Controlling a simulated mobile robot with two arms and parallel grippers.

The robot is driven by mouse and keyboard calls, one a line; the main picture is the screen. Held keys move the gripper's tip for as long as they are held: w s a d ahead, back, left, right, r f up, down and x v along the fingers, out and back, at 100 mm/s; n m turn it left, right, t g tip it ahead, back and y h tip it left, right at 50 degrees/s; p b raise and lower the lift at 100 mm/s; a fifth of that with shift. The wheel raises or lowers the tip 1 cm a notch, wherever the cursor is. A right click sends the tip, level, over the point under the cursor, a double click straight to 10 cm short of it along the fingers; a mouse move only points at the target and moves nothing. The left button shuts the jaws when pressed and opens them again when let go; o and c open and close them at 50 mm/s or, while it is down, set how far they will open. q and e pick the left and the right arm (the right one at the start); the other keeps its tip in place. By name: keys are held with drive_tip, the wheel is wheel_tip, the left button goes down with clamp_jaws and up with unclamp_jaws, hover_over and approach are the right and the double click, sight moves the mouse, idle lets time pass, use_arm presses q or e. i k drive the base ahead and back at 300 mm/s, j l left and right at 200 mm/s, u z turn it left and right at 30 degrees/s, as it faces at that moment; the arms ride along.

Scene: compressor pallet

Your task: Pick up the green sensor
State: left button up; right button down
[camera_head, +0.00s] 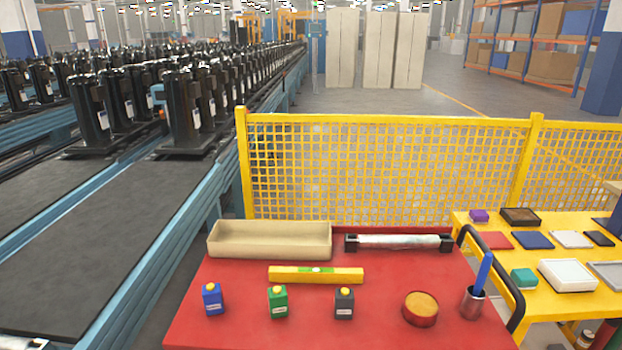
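The green sensor (278,303) is a small green block with a yellow cap and a pale label on its front. It stands upright on the red table (250,335), between a blue sensor (212,300) and a dark grey sensor (344,304) of the same shape. Clear gaps separate the three. Neither of my grippers shows in the head view.
Behind the sensors lie a yellow level (316,275), a beige tray (270,240) and a wrapped roll (398,242). A round tin (420,308) and a metal cup (473,302) stand right. A yellow mesh fence (390,170) rises behind; a conveyor (90,260) runs left.

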sight(278, 302)
drive_tip(key=k+j+z, duration=0.1)
drive_tip(key=j+z, duration=0.25)
drive_tip(key=k+j+z, duration=0.1)
drive_tip(key=z, duration=0.25)
drive_tip(key=k+j+z, duration=0.2)
drive_tip(key=z, duration=0.15)
drive_tip(key=j, duration=0.1)
